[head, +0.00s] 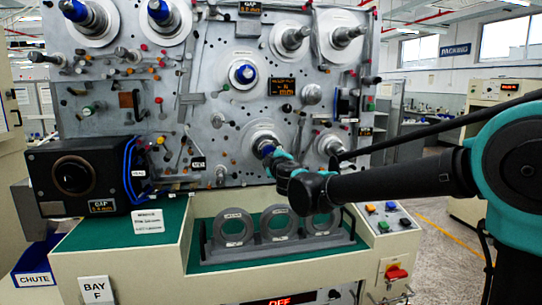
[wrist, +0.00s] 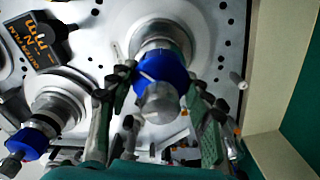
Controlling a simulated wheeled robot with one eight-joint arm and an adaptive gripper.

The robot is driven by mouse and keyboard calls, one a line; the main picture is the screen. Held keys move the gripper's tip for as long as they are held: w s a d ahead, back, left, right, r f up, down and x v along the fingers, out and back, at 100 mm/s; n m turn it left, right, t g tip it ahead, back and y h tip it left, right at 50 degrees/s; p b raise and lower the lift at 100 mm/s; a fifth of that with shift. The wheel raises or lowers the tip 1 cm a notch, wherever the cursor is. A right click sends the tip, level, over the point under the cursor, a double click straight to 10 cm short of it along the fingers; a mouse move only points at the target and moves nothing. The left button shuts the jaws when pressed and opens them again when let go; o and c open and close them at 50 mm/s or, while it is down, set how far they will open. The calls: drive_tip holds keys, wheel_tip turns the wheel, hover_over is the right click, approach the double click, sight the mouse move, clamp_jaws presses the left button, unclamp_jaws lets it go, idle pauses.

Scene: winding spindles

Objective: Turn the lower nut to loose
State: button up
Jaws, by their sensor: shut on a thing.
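The lower nut is a blue collar on a metal spindle with a pale disc behind it, at the lower middle of the grey panel in the head view (head: 266,148). In the wrist view the blue nut (wrist: 166,68) sits near the middle, with the round spindle end facing the camera. My gripper (head: 277,160) reaches in from the right, at the nut. In the wrist view its two fingers (wrist: 161,86) are on either side of the nut, closed on it. The upper blue nut (head: 245,74) stands on another spindle above, also at left in the wrist view (wrist: 28,143).
More spindles, pins and small knobs stick out across the panel (head: 215,115). A rack with three grey rings (head: 233,228) stands on the bench below my gripper. A black box with a round dial (head: 75,178) is at left. A control box (head: 385,222) is at right.

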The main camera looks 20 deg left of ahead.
drive_tip(key=n, duration=0.5)
drive_tip(key=shift+n, duration=2.6)
drive_tip(key=o, duration=1.2)
drive_tip(key=shift+c, duration=0.2)
drive_tip(key=shift+s, duration=0.15)
drive_tip(key=v, duration=1.1)
drive_tip(key=shift+s+d, duration=0.2)
drive_tip(key=shift+s, duration=0.15)
